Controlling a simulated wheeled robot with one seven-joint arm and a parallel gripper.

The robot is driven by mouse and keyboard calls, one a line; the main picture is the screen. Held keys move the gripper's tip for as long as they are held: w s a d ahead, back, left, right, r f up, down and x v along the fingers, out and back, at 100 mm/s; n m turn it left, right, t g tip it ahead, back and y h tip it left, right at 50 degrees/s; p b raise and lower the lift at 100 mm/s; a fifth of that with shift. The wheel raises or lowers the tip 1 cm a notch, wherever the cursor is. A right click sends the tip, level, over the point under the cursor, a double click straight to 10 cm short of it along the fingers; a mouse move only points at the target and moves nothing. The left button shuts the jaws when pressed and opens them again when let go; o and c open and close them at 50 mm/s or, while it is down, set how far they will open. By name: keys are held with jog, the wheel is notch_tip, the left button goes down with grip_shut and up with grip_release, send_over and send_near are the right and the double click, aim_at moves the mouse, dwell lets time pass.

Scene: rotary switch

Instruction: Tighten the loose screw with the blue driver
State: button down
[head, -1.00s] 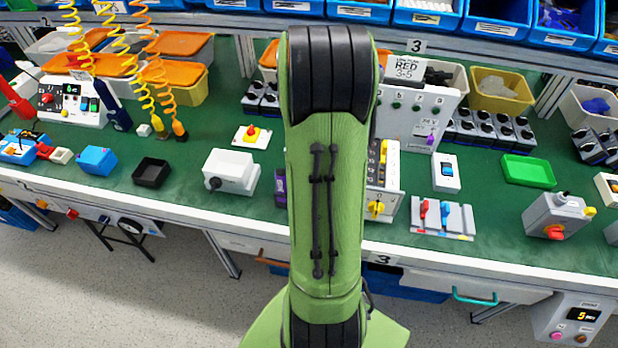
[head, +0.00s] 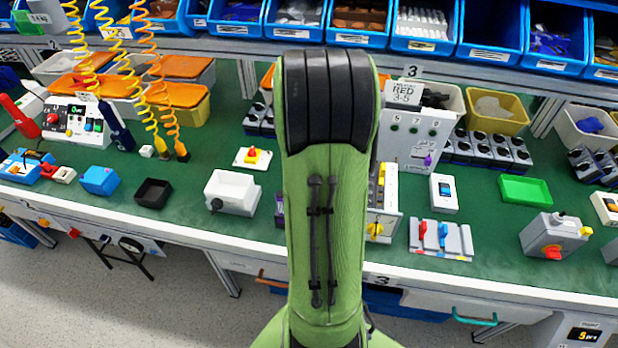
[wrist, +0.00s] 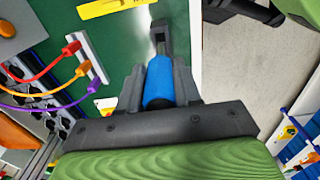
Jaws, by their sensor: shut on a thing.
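My gripper (wrist: 157,85) is shut on a blue cylindrical handle, which looks like the blue driver (wrist: 158,78). The handle lies between the two dark fingers and points away from the palm, with a dark piece at its far end. In the head view my green arm stands in the middle and hides my gripper and the held driver. I cannot make out the loose screw in either view.
A panel with red, orange and purple plugged cables (wrist: 85,65) is left of my gripper in the wrist view. The green bench (head: 330,262) carries a white box (head: 232,192), a red-and-blue lever switch block (head: 440,239) and a grey rotary switch box (head: 553,238).

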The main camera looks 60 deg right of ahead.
jog(key=shift+r+p, duration=2.85)
jog(key=shift+r, duration=0.65)
jog(key=shift+f, duration=0.15)
